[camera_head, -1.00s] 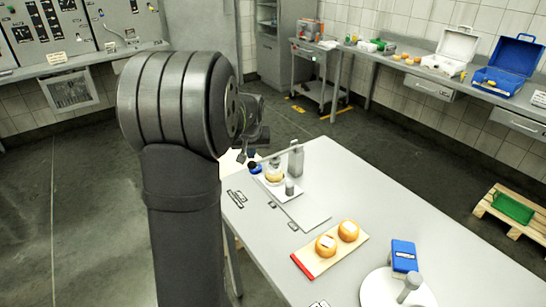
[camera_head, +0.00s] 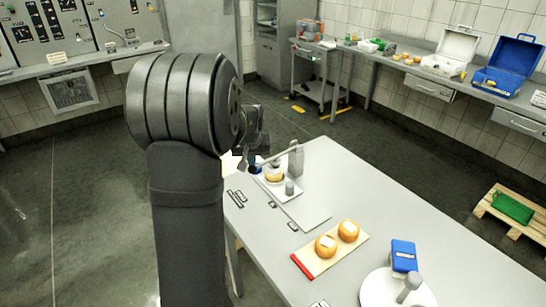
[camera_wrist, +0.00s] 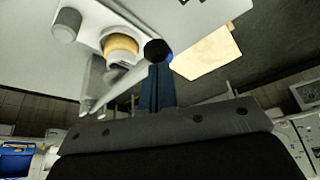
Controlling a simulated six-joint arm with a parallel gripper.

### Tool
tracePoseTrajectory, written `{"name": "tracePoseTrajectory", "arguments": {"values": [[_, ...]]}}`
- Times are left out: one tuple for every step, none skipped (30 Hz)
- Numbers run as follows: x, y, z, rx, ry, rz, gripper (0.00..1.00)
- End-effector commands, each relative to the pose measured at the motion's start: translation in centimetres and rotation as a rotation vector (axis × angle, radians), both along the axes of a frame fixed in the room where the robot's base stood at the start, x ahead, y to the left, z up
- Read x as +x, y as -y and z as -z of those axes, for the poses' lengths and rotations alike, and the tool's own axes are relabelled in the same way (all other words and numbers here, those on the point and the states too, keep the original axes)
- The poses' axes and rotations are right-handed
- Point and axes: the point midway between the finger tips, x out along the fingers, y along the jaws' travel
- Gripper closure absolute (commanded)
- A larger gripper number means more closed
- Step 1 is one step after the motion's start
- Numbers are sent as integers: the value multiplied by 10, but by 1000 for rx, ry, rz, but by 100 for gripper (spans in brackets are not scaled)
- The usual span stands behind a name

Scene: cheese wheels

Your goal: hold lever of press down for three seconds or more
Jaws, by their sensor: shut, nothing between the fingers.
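In the wrist view the lever (camera_wrist: 108,93) ends in a black knob (camera_wrist: 156,51). My gripper (camera_head: 252,158) is shut and empty at the knob end of the lever in the head view. In the wrist view its fingers (camera_wrist: 161,88) lie right by the knob; I cannot tell whether they touch it. A yellow cheese wheel (camera_head: 274,177) sits on the press's pale base, and also shows in the wrist view (camera_wrist: 121,45).
A grey cylinder (camera_head: 290,188) stands beside the cheese. Two orange cheese wheels (camera_head: 326,246) sit on a red-ended board (camera_head: 305,268). A blue block (camera_head: 403,254) and a white round plate (camera_head: 375,290) are at the front right. The table's right middle is clear.

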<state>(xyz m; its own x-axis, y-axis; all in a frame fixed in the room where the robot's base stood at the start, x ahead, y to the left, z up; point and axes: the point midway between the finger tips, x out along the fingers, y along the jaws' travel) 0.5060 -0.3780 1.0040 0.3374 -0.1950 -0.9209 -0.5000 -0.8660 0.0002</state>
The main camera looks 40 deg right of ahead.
Motion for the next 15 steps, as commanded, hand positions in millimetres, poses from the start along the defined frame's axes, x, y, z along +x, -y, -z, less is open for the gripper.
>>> {"name": "tracePoseTrajectory", "arguments": {"values": [[0, 0, 2, 0, 0, 0, 100], [0, 0, 2, 0, 0, 0, 100], [0, 0, 3, 0, 0, 0, 100], [0, 0, 4, 0, -1, 0, 100], [0, 0, 5, 0, -1, 0, 100], [0, 0, 6, 0, -1, 0, 100], [0, 0, 7, 0, -1, 0, 100], [0, 0, 7, 0, -1, 0, 100], [0, 0, 9, 1, -2, 0, 100], [0, 0, 9, 1, -2, 0, 100], [0, 0, 10, 1, -2, 0, 100], [0, 0, 11, 2, -1, 0, 100], [0, 0, 12, 2, -1, 0, 100], [0, 0, 13, 1, -2, 0, 100], [0, 0, 14, 1, -2, 0, 100]]}}
